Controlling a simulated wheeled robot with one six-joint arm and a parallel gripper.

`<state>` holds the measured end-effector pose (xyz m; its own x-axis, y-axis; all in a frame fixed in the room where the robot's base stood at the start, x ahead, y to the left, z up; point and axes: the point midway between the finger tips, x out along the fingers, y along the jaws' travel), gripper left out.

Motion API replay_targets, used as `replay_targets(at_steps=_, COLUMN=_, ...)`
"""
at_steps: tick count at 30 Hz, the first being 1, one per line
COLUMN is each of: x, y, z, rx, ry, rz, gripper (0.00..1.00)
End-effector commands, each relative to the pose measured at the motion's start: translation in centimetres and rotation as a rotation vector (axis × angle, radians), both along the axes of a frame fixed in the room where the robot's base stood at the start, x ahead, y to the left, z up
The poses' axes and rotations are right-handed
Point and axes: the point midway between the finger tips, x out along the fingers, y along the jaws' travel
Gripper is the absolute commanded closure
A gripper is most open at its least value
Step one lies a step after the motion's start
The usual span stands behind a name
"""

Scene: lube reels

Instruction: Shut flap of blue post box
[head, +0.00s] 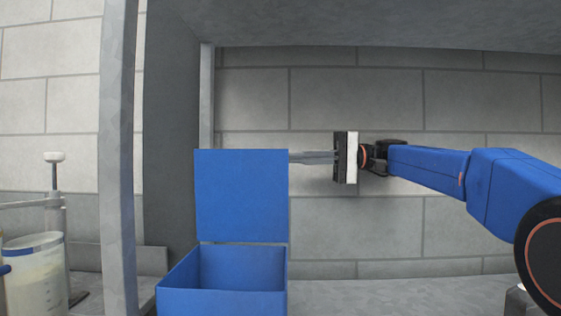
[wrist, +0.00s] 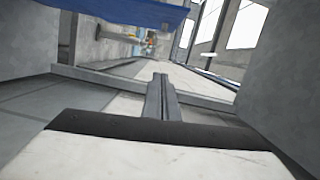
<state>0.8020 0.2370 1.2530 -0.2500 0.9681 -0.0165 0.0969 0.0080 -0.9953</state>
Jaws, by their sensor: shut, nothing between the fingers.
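The blue post box (head: 222,300) stands on the shelf at the lower middle of the head view, its top open and its inside visible. Its blue flap (head: 241,195) is raised upright at the back of the box. The flap also shows as a blue strip at the top of the wrist view (wrist: 125,9). My gripper (head: 293,157) is shut and empty, its fingers pointing left at the flap's upper right edge. I cannot tell whether the tips touch the flap or end just behind it. The shut fingers show in the wrist view (wrist: 160,80), below the flap strip.
A grey upright post (head: 118,160) and a grey side panel (head: 172,130) stand left of the box. A grey board (head: 380,25) spans overhead. A clear container (head: 35,270) is at the far left. The shelf (head: 400,295) right of the box is clear.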

Motion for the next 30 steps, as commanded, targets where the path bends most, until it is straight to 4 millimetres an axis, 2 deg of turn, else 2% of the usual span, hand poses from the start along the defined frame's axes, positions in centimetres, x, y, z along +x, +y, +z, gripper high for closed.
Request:
replay_targets(at_steps=16, x=-2.5, y=8.9, z=-0.2, rx=-0.001, ry=0.0, rz=0.002, gripper=1.0)
replay_targets(at_steps=22, x=-4.9, y=8.8, z=-0.4, rx=-0.002, ry=0.0, rz=-0.001, gripper=1.0)
replay_targets(at_steps=30, x=-6.3, y=8.8, z=-0.6, rx=-0.002, ry=0.0, rz=-0.002, gripper=1.0)
